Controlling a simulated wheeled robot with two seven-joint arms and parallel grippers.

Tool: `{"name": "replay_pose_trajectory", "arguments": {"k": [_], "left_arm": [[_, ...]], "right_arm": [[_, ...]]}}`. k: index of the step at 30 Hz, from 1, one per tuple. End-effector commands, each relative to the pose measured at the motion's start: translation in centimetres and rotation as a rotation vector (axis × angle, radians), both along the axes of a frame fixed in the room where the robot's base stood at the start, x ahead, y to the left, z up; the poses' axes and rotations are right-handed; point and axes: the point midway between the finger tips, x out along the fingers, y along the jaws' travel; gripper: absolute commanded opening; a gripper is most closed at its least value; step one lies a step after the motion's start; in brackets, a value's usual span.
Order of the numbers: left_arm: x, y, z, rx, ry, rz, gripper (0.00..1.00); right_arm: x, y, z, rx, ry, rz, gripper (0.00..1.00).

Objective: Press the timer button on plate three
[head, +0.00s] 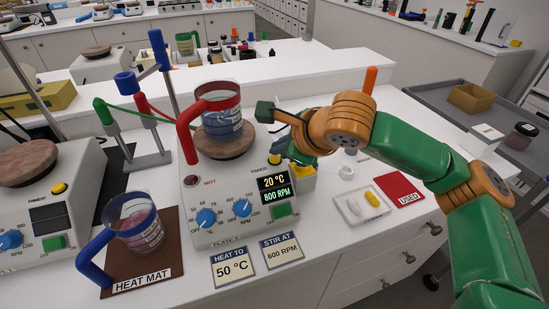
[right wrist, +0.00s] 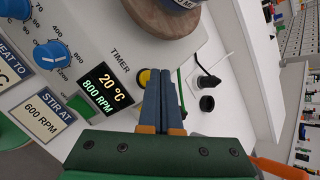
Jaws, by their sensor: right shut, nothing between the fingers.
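The middle hot plate (head: 195,220) has a lit display (head: 275,188) reading 20 °C and 800 RPM, two blue knobs and a green switch. Its plate number is too small to read surely. Its yellow timer button (right wrist: 144,76) is beside the display, and in the head view it is mostly hidden by my gripper. My right gripper (right wrist: 162,70) is shut and empty, its fingertips right at the button's edge. I cannot tell if they touch it. In the head view my right gripper (head: 284,158) is over the plate's back right corner. My left gripper is not in view.
A red-handled beaker (head: 222,125) with blue liquid stands on the plate's round top. Another hot plate (head: 30,215) and a blue-handled beaker (head: 138,225) on a heat mat are at left. A white tray (head: 350,212) and red card (head: 400,190) lie at right.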

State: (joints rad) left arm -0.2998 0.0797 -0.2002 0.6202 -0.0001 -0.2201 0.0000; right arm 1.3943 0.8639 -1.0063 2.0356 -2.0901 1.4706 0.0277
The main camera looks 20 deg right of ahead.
Motion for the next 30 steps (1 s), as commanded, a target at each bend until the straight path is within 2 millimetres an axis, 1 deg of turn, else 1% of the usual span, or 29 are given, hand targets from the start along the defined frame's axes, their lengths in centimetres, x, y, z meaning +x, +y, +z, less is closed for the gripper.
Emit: {"name": "replay_pose_trajectory", "arguments": {"k": [30], "left_arm": [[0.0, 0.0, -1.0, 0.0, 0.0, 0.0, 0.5]], "right_arm": [[0.0, 0.0, -0.8, -0.001, 0.0, -0.001, 0.0]]}}
